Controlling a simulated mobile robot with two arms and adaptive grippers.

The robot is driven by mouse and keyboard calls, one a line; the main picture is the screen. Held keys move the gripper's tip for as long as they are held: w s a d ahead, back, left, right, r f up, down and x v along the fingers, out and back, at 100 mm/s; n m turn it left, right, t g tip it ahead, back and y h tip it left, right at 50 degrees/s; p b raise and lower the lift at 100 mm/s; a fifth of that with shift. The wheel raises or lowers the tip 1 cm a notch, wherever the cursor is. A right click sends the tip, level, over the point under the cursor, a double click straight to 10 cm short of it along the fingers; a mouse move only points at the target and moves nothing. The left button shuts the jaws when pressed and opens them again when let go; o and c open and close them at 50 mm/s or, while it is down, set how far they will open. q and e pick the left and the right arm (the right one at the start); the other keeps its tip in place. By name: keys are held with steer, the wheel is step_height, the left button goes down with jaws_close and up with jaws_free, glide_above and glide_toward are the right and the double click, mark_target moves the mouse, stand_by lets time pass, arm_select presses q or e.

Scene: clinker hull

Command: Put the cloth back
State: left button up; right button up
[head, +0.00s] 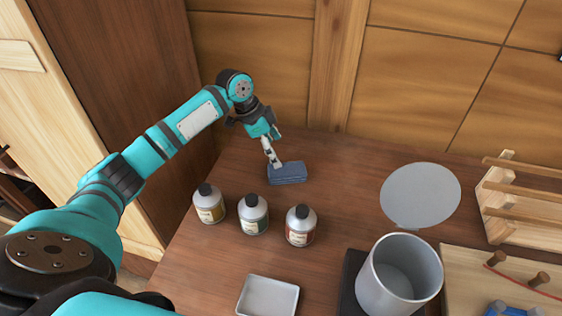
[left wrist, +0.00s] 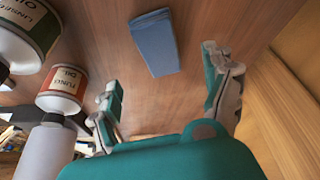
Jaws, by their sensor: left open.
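The folded blue cloth (head: 287,174) lies flat on the wooden bench, toward the back wall. It also shows in the left wrist view (left wrist: 155,43), ahead of the fingers. My left gripper (head: 271,156) is just above the cloth's back left side in the head view. In the left wrist view the left gripper's two fingers (left wrist: 161,72) stand wide apart, with nothing between them, and the cloth appears beyond the tips. Whether a fingertip touches the cloth cannot be told. My right gripper is not in view.
Three labelled bottles (head: 253,215) stand in a row in front of the cloth. A pale tray (head: 268,297) and a grey pot (head: 400,275) are nearer. A round grey disc (head: 420,195), a wooden rack (head: 495,200) and a pegged board (head: 460,275) are right. Bench between cloth and disc is clear.

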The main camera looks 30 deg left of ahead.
arm_select(q)
steer(key=v, duration=0.3)
steer(key=shift+r, duration=0.35)
stand_by(0.4)
